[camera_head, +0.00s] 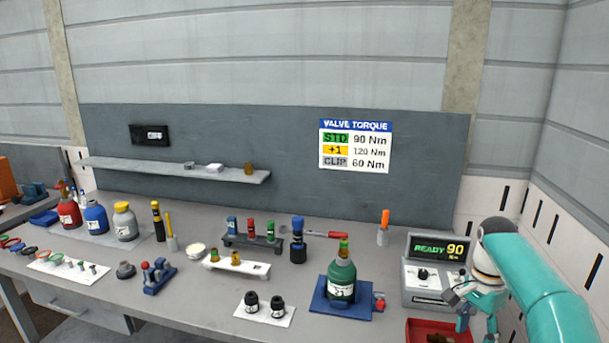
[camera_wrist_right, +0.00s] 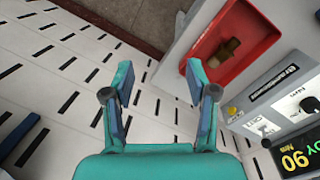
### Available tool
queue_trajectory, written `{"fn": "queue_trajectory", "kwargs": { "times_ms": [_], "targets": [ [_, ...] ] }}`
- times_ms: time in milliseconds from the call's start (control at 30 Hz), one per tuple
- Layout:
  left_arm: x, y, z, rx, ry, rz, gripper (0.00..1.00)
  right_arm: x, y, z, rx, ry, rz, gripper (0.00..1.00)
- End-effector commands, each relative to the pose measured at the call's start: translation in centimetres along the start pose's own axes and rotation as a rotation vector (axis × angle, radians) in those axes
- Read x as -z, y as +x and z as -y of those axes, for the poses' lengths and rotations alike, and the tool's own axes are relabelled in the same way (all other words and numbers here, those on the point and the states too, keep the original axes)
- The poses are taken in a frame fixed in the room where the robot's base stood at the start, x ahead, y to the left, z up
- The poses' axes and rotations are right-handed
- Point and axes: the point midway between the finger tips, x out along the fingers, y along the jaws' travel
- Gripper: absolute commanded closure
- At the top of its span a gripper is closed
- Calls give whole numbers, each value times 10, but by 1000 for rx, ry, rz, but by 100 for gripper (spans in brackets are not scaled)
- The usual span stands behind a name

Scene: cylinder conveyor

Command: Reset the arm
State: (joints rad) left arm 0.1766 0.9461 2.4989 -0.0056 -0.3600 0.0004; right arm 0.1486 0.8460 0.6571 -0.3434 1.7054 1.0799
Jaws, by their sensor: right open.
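My right arm (camera_head: 545,285) reaches in from the right edge in the head view, bent beside the controller. My right gripper (camera_head: 466,312) points down near the bench's right end, in front of the controller. In the right wrist view the same gripper (camera_wrist_right: 155,80) has its two teal fingers apart, with nothing between them. The torque controller (camera_head: 436,272) reads "READY 90"; its display also shows in the wrist view (camera_wrist_right: 296,160). My left gripper is in neither view.
A red tray (camera_head: 414,326) with a brass-coloured piece (camera_wrist_right: 222,52) lies beside the right gripper. A green cylinder (camera_head: 341,280) stands in a blue fixture (camera_head: 322,306) to the left. Coloured cylinders, racks and small parts crowd the bench further left. A slotted white wall (camera_head: 560,232) stands at right.

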Motion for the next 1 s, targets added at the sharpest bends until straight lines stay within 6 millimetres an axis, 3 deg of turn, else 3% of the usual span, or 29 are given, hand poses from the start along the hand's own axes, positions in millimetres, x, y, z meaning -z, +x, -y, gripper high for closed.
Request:
{"fn": "queue_trajectory", "kwargs": {
  "times_ms": [367, 567, 700, 800, 1000],
  "targets": [
    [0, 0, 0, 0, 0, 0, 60, -48, 105, -8, -146, -140, 129, 42],
    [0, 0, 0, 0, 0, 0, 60, -108, 200, -27, -167, -325, 241, 42],
    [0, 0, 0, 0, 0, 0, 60, -166, 266, -58, -129, -476, 330, 42],
    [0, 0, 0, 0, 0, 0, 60, -209, 303, -88, -81, -576, 381, 42],
    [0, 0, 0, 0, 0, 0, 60, -284, 348, -157, 63, -762, 412, 42]
  ]
}}
